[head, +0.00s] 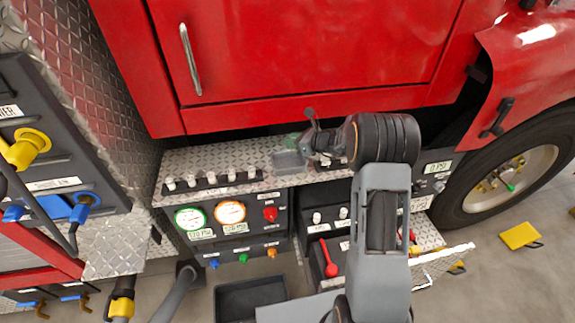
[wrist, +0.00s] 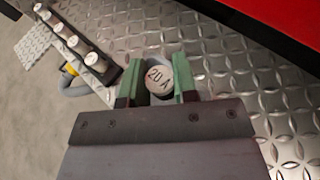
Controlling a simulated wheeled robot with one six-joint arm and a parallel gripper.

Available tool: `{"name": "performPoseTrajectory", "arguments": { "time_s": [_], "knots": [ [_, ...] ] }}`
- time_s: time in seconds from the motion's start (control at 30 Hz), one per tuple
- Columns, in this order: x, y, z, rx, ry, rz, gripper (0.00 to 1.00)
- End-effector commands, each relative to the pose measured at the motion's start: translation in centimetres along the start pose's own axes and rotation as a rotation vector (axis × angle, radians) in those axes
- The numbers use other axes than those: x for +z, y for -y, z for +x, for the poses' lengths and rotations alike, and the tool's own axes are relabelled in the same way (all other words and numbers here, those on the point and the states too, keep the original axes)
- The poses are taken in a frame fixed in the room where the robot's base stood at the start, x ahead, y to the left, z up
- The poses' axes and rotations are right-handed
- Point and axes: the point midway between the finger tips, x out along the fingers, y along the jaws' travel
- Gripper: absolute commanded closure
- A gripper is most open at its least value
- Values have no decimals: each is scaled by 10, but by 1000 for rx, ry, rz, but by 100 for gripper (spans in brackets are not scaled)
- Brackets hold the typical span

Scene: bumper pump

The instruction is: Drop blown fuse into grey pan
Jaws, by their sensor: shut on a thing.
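My gripper (head: 293,141) reaches in from the right over the diamond-plate ledge, its green fingertips beside the back edge of a small grey pan (head: 289,163) in the head view. In the wrist view, my gripper (wrist: 158,88) is shut on a round, pale-topped fuse (wrist: 158,78) marked "20 A". The fuse is too small to make out in the head view. The pan is not clearly seen in the wrist view, so the height of the fuse over the ledge is hard to tell.
A rack of several white-capped fuses (head: 213,179) stands left of the pan, and also shows in the wrist view (wrist: 95,62). Gauges (head: 230,213) and knobs sit below the ledge. A red cabinet door (head: 300,60) rises behind. A dark bin (head: 250,296) stands low in front.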

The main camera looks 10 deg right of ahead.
Motion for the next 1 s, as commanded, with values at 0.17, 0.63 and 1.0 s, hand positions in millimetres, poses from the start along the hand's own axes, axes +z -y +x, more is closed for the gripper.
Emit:
{"name": "performPoseTrajectory", "arguments": {
  "time_s": [0.17,0.63,1.0],
  "knots": [
    [0,0,0,0,0,0,58],
    [0,1,-5,-2,0,-1,43],
    [-1,1,-71,-5,0,-1,43]
  ]
}}
